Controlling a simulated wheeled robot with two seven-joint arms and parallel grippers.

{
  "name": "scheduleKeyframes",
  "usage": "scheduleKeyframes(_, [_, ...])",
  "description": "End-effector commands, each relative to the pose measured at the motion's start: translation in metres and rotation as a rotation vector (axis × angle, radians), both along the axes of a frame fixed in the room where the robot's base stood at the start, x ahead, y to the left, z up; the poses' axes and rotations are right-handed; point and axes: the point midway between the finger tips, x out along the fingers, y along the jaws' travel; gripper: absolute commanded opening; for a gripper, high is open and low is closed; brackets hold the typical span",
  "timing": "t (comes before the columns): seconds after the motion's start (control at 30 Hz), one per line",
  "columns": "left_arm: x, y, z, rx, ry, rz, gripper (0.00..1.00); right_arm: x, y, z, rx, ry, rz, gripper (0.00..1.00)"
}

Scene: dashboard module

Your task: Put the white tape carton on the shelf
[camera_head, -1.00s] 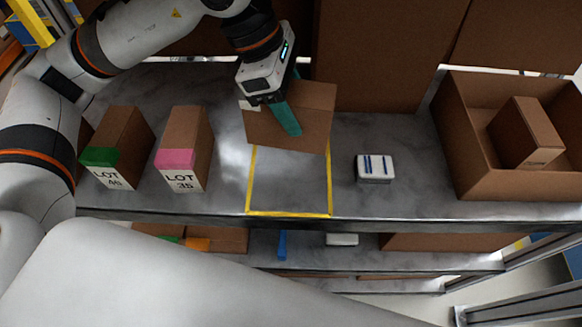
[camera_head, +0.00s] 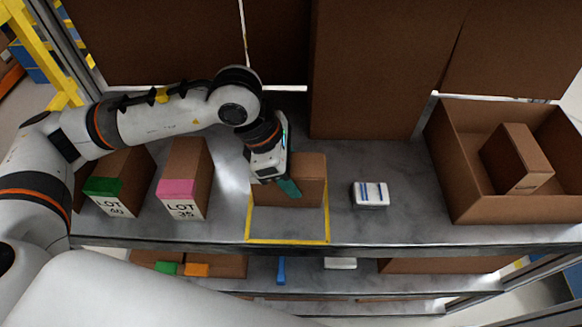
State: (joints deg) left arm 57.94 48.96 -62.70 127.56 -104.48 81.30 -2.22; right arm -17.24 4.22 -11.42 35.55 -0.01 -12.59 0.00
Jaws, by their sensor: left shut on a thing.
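My left gripper (camera_head: 286,186) is shut on a brown carton (camera_head: 309,180), with a teal finger lying across its near side. The carton is roughly upright, inside the back part of a yellow outlined area (camera_head: 288,241) on the shelf (camera_head: 390,225). I cannot tell whether its base touches the shelf. No white tape shows clearly on its visible faces, and the gripper hides part of it. My right gripper is not in view.
Left of the outline stand a pink-label carton (camera_head: 185,180) and a green-label carton (camera_head: 122,178). A small white box with blue stripes (camera_head: 370,194) lies to the right. An open brown box (camera_head: 470,205) holding a carton (camera_head: 517,160) stands at far right.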

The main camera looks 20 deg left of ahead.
Motion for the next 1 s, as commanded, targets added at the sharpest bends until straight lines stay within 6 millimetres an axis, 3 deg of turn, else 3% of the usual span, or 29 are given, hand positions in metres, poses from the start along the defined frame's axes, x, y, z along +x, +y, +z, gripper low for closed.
scheduleKeyframes(0.3, [0.0, 0.0, -0.003, -0.002, -0.001, 0.0, 0.18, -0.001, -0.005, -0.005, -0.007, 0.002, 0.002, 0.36])
scheduleKeyframes(0.33, [0.0, 0.0, -0.002, 0.0, 0.0, 0.0, 0.59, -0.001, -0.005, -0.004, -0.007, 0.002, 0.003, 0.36])
scheduleKeyframes(0.43, [0.0, 0.0, -0.002, 0.0, 0.0, 0.0, 0.76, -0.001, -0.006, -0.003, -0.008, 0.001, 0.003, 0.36])
scheduleKeyframes(0.83, [0.0, 0.001, 0.004, -0.001, -0.001, 0.001, 0.76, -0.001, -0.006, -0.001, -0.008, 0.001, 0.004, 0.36])
scheduleKeyframes(1.0, [-0.003, 0.012, 0.03, -0.001, -0.005, 0.002, 0.76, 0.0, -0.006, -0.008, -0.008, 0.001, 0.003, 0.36])
